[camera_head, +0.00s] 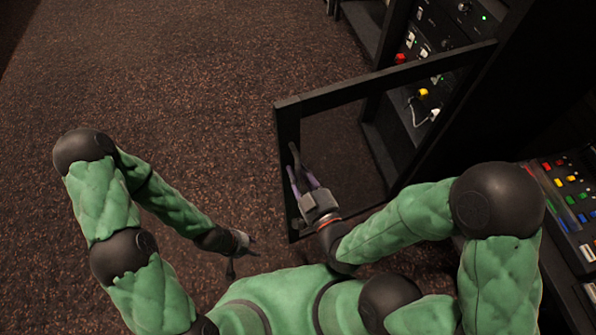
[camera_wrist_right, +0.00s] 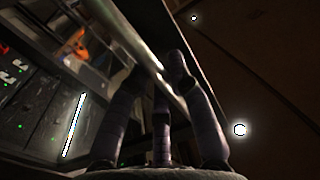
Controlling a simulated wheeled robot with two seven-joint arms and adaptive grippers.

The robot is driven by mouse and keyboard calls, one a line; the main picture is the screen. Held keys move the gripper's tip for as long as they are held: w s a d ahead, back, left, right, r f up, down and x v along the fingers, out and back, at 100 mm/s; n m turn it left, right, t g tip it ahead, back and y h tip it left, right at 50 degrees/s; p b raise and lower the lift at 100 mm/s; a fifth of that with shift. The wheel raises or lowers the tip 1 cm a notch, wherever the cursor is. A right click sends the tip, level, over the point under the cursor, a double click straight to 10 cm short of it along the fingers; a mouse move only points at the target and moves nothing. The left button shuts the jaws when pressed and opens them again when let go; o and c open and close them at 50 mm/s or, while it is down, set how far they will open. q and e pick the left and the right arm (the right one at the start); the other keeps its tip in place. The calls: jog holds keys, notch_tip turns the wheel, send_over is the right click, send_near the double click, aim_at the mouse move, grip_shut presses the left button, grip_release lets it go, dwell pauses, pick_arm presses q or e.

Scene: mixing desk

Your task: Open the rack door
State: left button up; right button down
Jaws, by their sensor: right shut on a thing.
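The rack door (camera_head: 385,80) is a dark frame around a see-through pane. It stands swung out from the rack (camera_head: 490,110), with its free edge toward the middle of the head view. My right gripper (camera_head: 300,165) is at the upright bar of that free edge, shut on it. In the right wrist view the door's bar (camera_wrist_right: 150,58) runs diagonally between the fingers of the right gripper (camera_wrist_right: 165,85). My left gripper (camera_head: 243,266) hangs low near my body, away from the door, with its fingers apart and empty.
Rack units with lit lamps and coloured plugs (camera_head: 423,93) show behind the door. A mixing desk (camera_head: 565,195) with coloured buttons stands at the right, close to my right arm. The brown carpet (camera_head: 200,90) to the left is clear.

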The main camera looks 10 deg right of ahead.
aim_at(292, 138)
dwell(0.3)
jog(key=c, duration=1.1)
grip_release()
notch_tip(292, 138, up, 10)
